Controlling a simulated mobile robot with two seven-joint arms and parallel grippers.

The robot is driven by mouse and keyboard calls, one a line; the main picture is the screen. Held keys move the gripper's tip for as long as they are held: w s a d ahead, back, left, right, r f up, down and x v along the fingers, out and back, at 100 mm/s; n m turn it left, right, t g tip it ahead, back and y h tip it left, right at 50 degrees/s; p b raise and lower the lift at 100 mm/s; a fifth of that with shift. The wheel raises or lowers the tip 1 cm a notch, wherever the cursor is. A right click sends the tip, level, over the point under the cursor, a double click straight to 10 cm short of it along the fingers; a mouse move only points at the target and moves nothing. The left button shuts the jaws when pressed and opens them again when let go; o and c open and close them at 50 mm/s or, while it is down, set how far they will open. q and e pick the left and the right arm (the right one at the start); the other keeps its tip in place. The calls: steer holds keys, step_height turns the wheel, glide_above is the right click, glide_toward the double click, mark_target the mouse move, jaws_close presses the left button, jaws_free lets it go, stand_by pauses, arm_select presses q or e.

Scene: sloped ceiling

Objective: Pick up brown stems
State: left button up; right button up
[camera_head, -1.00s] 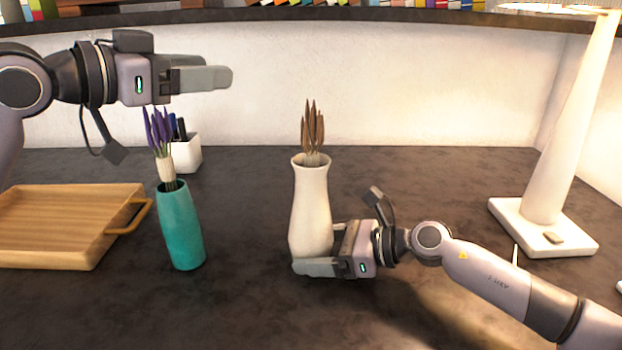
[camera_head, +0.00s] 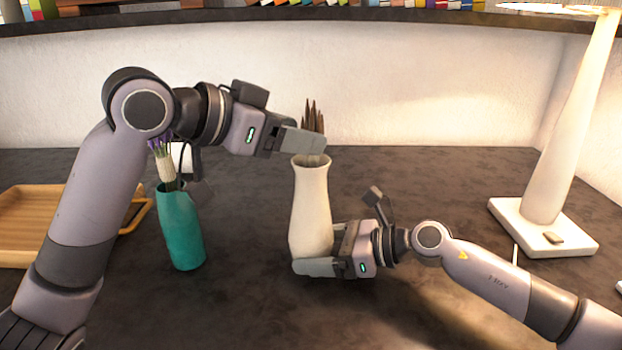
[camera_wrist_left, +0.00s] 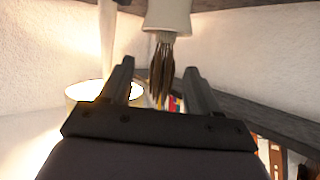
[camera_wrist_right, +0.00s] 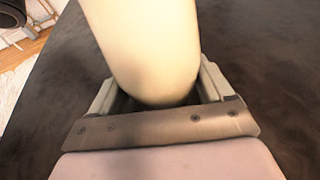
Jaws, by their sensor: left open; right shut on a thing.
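The brown stems (camera_head: 313,115) stand in the white vase (camera_head: 310,205), which is upright on the dark table. In the head view their lower part is hidden behind my left gripper (camera_head: 308,143), which is open at the vase's mouth. In the left wrist view the brown stems (camera_wrist_left: 162,72) show between the two spread fingers, with the vase (camera_wrist_left: 168,14) at the top. My right gripper (camera_head: 318,250) is shut on the lower body of the vase. The right wrist view shows the vase (camera_wrist_right: 148,45) between the fingers.
A teal vase (camera_head: 181,230) with purple flowers stands left of the white vase, partly behind my left arm. A wooden tray (camera_head: 30,225) is at the far left. A white lamp (camera_head: 560,150) stands at the right. A wall (camera_head: 430,90) closes off the back.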

arm_select(q)
steer(key=shift+w+x, duration=0.2)
steer(key=shift+x, duration=2.5)
steer(key=shift+a+r, duration=0.15)
steer(key=shift+r, duration=0.05)
jaws_close()
